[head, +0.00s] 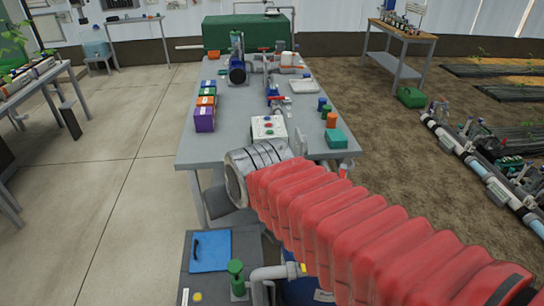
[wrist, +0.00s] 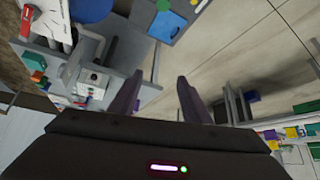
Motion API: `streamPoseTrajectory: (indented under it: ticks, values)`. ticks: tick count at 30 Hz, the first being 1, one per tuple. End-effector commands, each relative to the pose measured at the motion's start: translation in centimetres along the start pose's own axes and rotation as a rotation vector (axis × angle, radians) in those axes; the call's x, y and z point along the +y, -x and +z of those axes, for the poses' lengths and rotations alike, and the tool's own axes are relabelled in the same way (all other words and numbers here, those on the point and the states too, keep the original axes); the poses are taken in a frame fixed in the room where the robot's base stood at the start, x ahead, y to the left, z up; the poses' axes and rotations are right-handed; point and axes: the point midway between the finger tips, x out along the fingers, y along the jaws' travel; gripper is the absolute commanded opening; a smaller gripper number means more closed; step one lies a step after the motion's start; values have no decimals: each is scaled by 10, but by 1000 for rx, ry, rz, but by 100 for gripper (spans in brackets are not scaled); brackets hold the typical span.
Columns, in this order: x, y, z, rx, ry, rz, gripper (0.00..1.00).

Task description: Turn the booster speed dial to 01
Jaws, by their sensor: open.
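A white control box (head: 268,128) with small coloured buttons stands on the grey bench, just beyond the end of my red-sleeved arm. A pale box that looks like the same one shows in the wrist view (wrist: 94,80), left of my fingers. I cannot make out the booster speed dial or any number in either view. My gripper (wrist: 158,78) is open and empty, with its two dark fingers apart and the floor and bench edge beyond them. In the head view my gripper is hidden behind my arm.
The grey bench (head: 240,140) also carries coloured boxes (head: 205,108) at left, a blue pump (head: 237,70), pipework with red valve handles and a teal box (head: 336,138) at right. A blue clipboard (head: 210,250) lies on a nearer surface.

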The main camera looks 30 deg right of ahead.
Motion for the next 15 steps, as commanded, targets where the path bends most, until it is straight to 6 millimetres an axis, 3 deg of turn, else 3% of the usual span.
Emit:
streamPoseTrajectory:
  ticks: [6,15]
  values:
    - [19,-43,-48,89,-48,28,44]
    - [51,-102,-104,222,-109,63,44]
